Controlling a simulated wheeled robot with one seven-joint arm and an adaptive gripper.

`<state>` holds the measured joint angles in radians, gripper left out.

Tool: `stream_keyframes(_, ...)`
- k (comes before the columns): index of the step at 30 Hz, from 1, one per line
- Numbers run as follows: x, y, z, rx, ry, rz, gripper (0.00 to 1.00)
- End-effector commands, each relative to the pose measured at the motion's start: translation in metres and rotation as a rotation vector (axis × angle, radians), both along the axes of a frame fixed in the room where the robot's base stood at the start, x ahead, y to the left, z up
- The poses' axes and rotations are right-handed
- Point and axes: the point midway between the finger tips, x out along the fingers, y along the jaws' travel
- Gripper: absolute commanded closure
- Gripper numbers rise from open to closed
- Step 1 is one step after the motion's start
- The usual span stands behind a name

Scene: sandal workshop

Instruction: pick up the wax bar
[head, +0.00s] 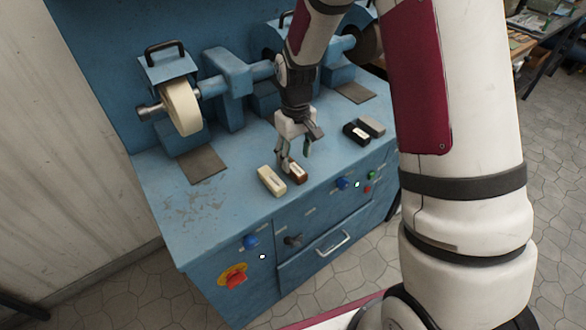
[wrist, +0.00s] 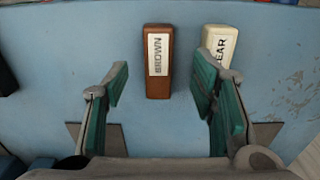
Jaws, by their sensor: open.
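A brown bar (wrist: 158,82) with a label reading "BROWN" lies on the blue bench top; it also shows in the head view (head: 298,173). A cream bar (wrist: 220,44) with a partly hidden label ending in "EAR" lies beside it; in the head view the cream bar (head: 271,180) is left of the brown one. Which one is the task's wax bar, I cannot tell. My gripper (wrist: 162,85) is open, its green-padded fingers to either side of the brown bar in the wrist view. The right finger covers part of the cream bar. In the head view my gripper (head: 295,160) is just over the brown bar.
A black bar (head: 356,132) and a grey bar (head: 371,126) lie to the right on the blue bench (head: 225,215). A cream polishing wheel (head: 181,108) and the machine's shaft stand behind. The bench's left front is clear.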

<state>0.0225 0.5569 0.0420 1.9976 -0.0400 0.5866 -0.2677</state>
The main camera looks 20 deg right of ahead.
Motion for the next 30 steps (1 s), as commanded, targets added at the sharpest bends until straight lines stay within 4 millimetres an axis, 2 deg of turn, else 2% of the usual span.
stream_keyframes(9,0.001,-0.002,-0.042,0.0,0.003,0.0,0.48)
stream_keyframes(19,0.001,-0.002,-0.048,0.0,0.001,0.0,0.48)
stream_keyframes(26,0.001,-0.002,-0.048,0.0,0.001,0.0,1.0)
stream_keyframes(30,0.001,-0.002,-0.048,0.0,0.001,0.0,1.0)
